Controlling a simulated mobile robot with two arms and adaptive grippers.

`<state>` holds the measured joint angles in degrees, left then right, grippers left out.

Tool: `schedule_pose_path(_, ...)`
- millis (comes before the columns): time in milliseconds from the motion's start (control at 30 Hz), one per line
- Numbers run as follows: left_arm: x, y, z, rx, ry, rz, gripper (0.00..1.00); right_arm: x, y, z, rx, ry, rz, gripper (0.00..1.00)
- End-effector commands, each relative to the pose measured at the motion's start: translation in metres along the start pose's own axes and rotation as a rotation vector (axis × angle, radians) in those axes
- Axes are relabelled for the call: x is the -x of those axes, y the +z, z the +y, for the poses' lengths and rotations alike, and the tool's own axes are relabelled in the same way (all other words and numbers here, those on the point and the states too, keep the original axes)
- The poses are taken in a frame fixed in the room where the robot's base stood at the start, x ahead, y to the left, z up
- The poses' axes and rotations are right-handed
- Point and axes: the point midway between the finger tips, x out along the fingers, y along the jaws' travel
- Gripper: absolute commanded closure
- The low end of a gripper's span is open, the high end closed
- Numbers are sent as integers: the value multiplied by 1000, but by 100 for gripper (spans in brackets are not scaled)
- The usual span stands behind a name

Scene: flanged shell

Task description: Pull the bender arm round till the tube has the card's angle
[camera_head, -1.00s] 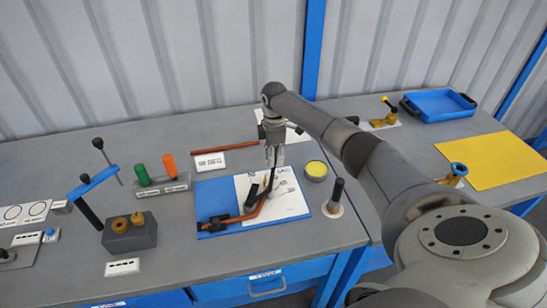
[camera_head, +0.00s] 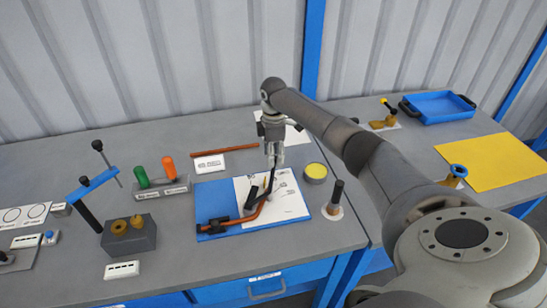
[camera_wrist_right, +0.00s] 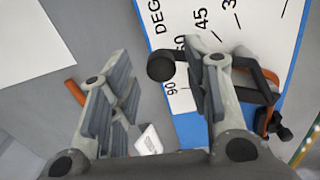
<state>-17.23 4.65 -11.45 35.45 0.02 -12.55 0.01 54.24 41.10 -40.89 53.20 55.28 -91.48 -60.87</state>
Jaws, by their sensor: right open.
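The bender is on a blue board (camera_head: 215,200) with a white angle scale (camera_head: 290,203), in the middle of the near bench. A copper tube (camera_head: 235,222) lies along the board's front and bends up and right over the scale. The black bender arm (camera_head: 251,197) stands near the bend. My right gripper (camera_head: 273,158) is above the scale, pointing down, open. In the right wrist view its jaws (camera_wrist_right: 160,92) are apart, and the arm's round black end (camera_wrist_right: 160,66) shows beside the right-hand finger; contact is unclear. A white card (camera_head: 208,164) lies behind the board, its print too blurred to read.
A yellow-topped tin (camera_head: 315,172) and a dark-handled tool on a round base (camera_head: 335,198) stand right of the board. A rack with green and orange handles (camera_head: 162,187) and a blue-handled fixture (camera_head: 92,185) are left. A loose copper rod (camera_head: 223,149) lies behind.

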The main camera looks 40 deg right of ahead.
Motion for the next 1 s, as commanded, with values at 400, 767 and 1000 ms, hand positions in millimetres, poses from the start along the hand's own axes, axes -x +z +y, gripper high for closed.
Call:
schedule_pose_path(400,0,-1,1,0,1,1,59,85,0,1,0,4,2,56)
schedule_pose_path(767,0,-1,1,0,1,1,59,102,0,0,0,1,1,56)
schedule_pose_path(1000,0,-2,1,0,1,1,59,102,0,0,1,1,1,56)
